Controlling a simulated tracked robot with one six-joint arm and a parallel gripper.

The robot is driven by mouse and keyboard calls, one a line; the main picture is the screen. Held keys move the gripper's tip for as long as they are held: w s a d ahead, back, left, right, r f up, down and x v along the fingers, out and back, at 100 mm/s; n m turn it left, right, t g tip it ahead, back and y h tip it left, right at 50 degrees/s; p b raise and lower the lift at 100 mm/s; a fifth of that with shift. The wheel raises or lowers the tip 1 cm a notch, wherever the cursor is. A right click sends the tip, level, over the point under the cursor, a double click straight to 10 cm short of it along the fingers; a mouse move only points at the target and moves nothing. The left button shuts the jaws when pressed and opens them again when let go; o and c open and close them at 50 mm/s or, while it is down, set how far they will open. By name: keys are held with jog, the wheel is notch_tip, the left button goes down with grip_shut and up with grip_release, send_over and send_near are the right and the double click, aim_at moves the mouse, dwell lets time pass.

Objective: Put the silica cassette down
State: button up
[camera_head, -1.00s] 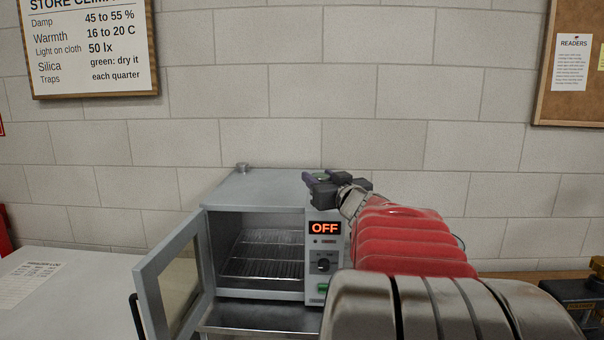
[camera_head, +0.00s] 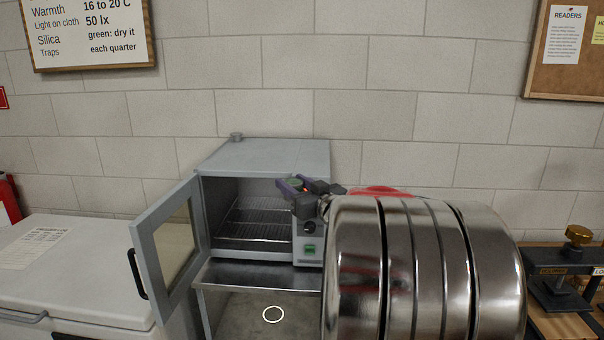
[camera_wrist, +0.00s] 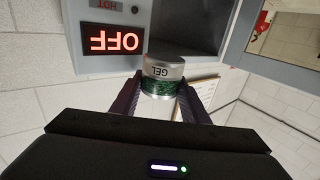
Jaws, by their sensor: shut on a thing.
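The silica cassette (camera_wrist: 163,74) is a small round metal can marked GEL with a band of green beads. It is held between the two fingers of my gripper (camera_wrist: 160,98) in the wrist view. In the head view my gripper (camera_head: 305,186) is in front of the oven's right side, by its control panel, and mostly hides the cassette. The oven (camera_head: 265,157) is a grey cabinet with its door (camera_head: 168,245) swung open to the left. Its wire shelf (camera_head: 255,222) inside looks empty. The display reads OFF in the wrist view (camera_wrist: 115,40).
A white chest (camera_head: 80,270) with a paper sheet stands at the left. A metal ledge (camera_head: 262,273) juts out below the oven opening, and a white ring (camera_head: 273,314) shows on the surface beneath. A black press with a brass knob (camera_head: 578,236) stands at the right.

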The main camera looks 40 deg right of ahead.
jog(key=w+a+f+n+y, duration=0.3)
jog(key=a+f+y, duration=0.1)
jog(key=a+f, duration=0.65)
jog(key=w+a+f+n+y, duration=0.2)
jog(key=w+a+f+y, duration=0.15)
jog(key=a+f, duration=0.75)
jog(key=s+a+f+n+g+y, duration=0.1)
jog(key=s+a+f+y, duration=0.1)
jog(key=a+f, duration=0.6)
jog(key=s+a+f+n+y, duration=0.2)
jog(key=s+a+f+y, duration=0.1)
jog(key=a+f, duration=0.6)
jog(key=shift+s+a+g, duration=0.2)
jog(key=shift+s+g, duration=0.05)
jog(key=shift+g, duration=0.15)
jog(key=shift+d+f, duration=0.1)
